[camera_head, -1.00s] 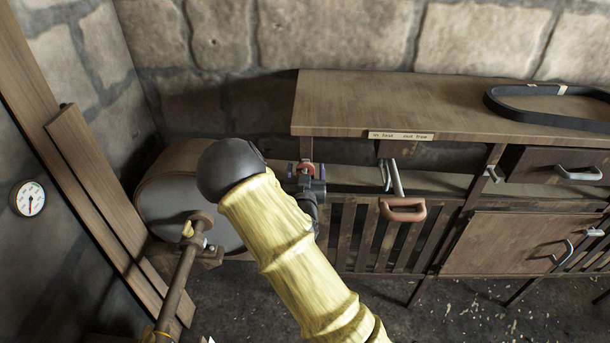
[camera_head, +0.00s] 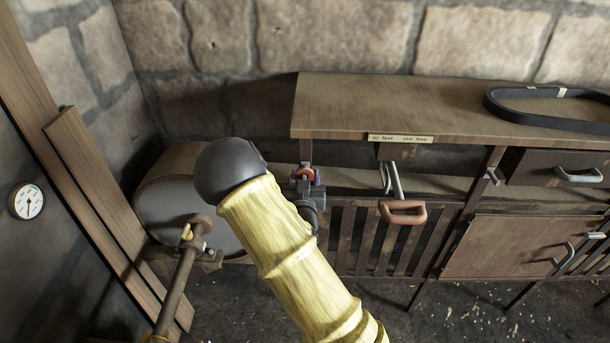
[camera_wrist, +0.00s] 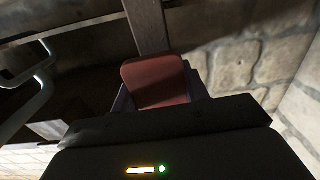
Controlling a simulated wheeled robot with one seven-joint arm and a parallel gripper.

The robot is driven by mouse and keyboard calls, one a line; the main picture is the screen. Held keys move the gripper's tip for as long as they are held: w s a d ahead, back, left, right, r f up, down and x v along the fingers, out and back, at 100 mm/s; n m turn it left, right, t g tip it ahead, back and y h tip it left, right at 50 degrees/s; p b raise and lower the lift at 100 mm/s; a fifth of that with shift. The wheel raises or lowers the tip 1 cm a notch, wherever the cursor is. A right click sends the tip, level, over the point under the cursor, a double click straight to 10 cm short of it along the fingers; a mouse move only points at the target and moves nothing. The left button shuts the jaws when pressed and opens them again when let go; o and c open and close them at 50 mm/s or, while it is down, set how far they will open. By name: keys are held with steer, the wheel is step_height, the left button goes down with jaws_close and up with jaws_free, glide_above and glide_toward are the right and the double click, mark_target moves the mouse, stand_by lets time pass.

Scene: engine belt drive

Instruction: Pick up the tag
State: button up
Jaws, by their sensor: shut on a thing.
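A red tag (camera_wrist: 155,80) with rounded corners is held between the fingers of my gripper (camera_wrist: 158,97) in the wrist view. It stands in front of a wooden post and hides most of the fingers. In the head view my gripper (camera_head: 307,178) is small, beyond the yellow arm link, by the left post of the workbench. Only a little of the red tag (camera_head: 304,172) shows there, between the jaws. I cannot tell whether the tag still touches the post.
The workbench (camera_head: 390,100) carries a black belt (camera_head: 545,115) at the right. A lever with a red-brown handle (camera_head: 403,212) hangs right of my gripper. A large drum (camera_head: 185,210) and a rusty shaft (camera_head: 178,275) stand left. The stone wall is close behind.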

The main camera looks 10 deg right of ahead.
steer(key=p+v, duration=0.9)
steer(key=v, duration=0.7)
stand_by(0.6)
steer(key=w+d+f+n+y+p, duration=0.2)
steer(key=d+f+n+y+p, duration=0.1)
steer(key=f, duration=0.7)
steer(key=shift+w+d+f+t+y+p, duration=0.35)
steer(key=shift+d+y+p, duration=0.1)
steer(key=shift+d+y, duration=0.35)
steer(key=shift+a, duration=0.1)
